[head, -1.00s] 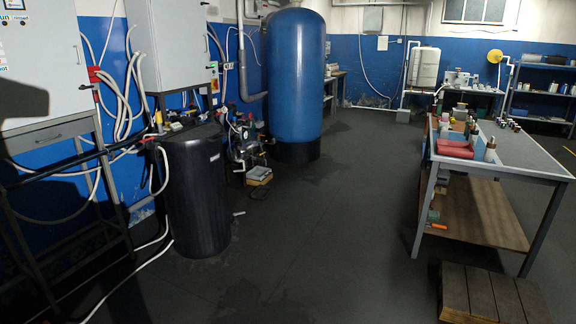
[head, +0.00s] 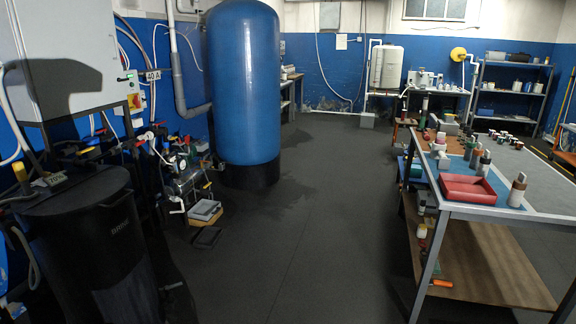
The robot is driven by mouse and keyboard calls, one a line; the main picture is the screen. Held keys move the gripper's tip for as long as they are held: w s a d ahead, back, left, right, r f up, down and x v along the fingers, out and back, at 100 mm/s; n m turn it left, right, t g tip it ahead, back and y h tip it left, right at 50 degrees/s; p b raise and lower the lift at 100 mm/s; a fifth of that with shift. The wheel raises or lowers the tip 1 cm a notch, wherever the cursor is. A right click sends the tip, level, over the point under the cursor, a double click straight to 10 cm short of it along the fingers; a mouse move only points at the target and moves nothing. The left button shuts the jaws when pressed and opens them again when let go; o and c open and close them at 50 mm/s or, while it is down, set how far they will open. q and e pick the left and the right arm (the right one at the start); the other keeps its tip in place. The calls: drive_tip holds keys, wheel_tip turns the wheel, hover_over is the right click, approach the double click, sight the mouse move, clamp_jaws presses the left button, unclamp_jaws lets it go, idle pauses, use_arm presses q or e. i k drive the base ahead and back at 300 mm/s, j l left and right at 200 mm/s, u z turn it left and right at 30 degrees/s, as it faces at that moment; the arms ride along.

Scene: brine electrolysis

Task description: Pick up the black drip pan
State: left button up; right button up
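A flat black pan (head: 206,237), which looks like the drip pan, lies on the dark floor left of the picture's middle. It lies just in front of a small wooden stand that holds a grey tray (head: 205,210). The pan is hard to tell from the dark floor, and its inside is not clear. Neither of my grippers is in view.
A black brine tank (head: 85,250) stands at the near left, with pump piping (head: 180,170) behind it. A tall blue tank (head: 243,85) stands beyond the pan. A workbench with a red tray (head: 467,188) is on the right. The floor between is clear.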

sight(208, 239)
drive_tip(key=i+l, duration=0.15)
drive_tip(key=i, duration=0.6)
drive_tip(key=i+l, duration=0.1)
drive_tip(key=i, duration=0.6)
drive_tip(key=i+l, duration=0.15)
drive_tip(key=i, duration=0.6)
drive_tip(key=i+j+u, duration=0.25)
drive_tip(key=i+u, duration=0.2)
drive_tip(key=i, duration=0.8)
drive_tip(key=i+l+u, duration=0.15)
drive_tip(key=i+u, duration=0.25)
drive_tip(key=i, duration=0.8)
